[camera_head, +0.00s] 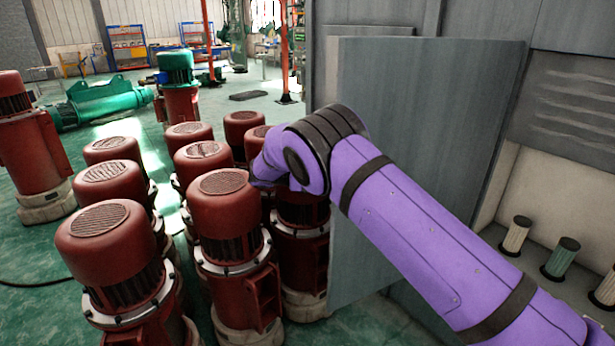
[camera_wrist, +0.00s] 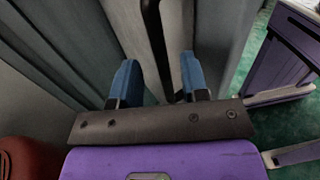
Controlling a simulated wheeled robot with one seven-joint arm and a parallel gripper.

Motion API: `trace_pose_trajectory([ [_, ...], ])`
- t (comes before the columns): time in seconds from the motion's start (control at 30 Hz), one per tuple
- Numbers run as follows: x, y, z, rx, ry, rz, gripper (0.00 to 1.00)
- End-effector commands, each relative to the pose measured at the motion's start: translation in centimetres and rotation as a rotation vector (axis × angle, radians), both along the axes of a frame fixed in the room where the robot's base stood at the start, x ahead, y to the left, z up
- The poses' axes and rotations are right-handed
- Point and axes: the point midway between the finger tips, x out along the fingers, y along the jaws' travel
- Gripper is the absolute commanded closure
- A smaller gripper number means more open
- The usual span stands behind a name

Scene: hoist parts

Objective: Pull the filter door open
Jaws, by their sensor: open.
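The filter door (camera_head: 420,110) is a grey panel standing ajar, swung out from the cabinet, with the inside showing to its right. My purple arm crosses in front of it, and my gripper is hidden in the head view. In the wrist view my gripper (camera_wrist: 160,82) is open, with two blue fingertips pointing at grey panelling. A black bar handle (camera_wrist: 154,35) runs down between the fingertips, with a gap visible on each side. I cannot tell whether either finger touches it.
Several red motors (camera_head: 222,200) stand close together left of the door, near my arm. Several filter cylinders (camera_head: 559,259) stand in the cabinet at right. A green machine (camera_head: 105,98) lies at the back left. Green floor is open beyond the motors.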

Motion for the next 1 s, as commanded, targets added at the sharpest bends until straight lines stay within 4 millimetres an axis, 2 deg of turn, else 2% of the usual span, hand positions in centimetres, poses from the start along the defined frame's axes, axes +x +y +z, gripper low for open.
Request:
trace_pose_trajectory([
  [0.07,0.1,1.5,-0.1,0.0,-0.001,0.002,0.59],
  [0.3,0.4,4.5,-0.1,-0.002,-0.004,0.005,0.59],
  [0.63,0.7,6.3,-0.1,-0.002,-0.001,-0.001,0.59],
  [1.0,0.7,6.7,-0.1,0.0,0.001,0.0,0.59],
])
